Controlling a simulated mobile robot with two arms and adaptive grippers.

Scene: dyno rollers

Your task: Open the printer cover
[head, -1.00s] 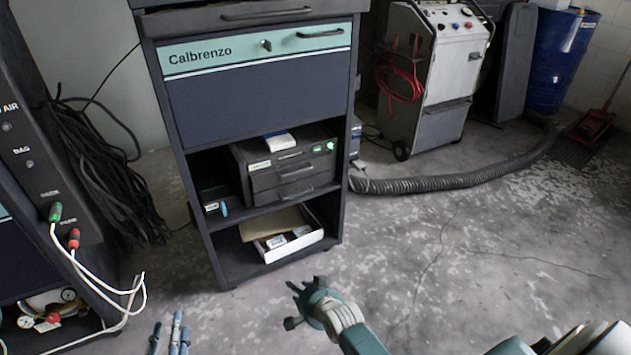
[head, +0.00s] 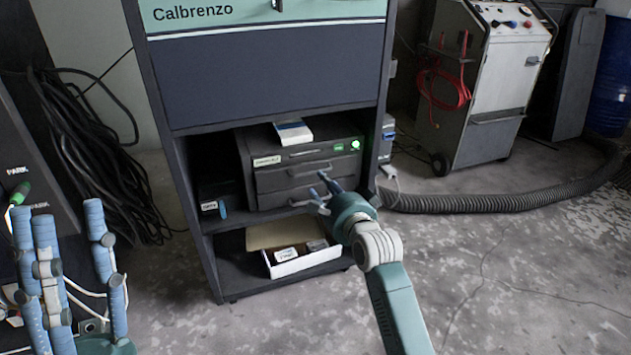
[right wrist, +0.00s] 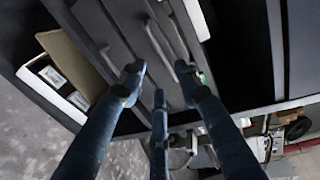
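The printer (head: 306,179) is a dark grey box on the middle shelf of the cabinet, with bar handles on its front and a lit green button at its upper right. Its cover looks shut. My right gripper (head: 324,187) is in front of the printer's lower right front. In the right wrist view its fingers (right wrist: 158,80) are spread, and the printer front (right wrist: 115,35) with its handles lies just beyond the fingertips. I cannot tell whether they touch. My left gripper (head: 66,215) is open and empty at the lower left, far from the printer.
The cabinet (head: 270,75) frames the printer with side walls and a panel above. An open cardboard box (head: 305,262) sits on the lower shelf. A small white-and-blue box (head: 292,132) lies on the printer. A hose (head: 480,200) runs along the floor at right.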

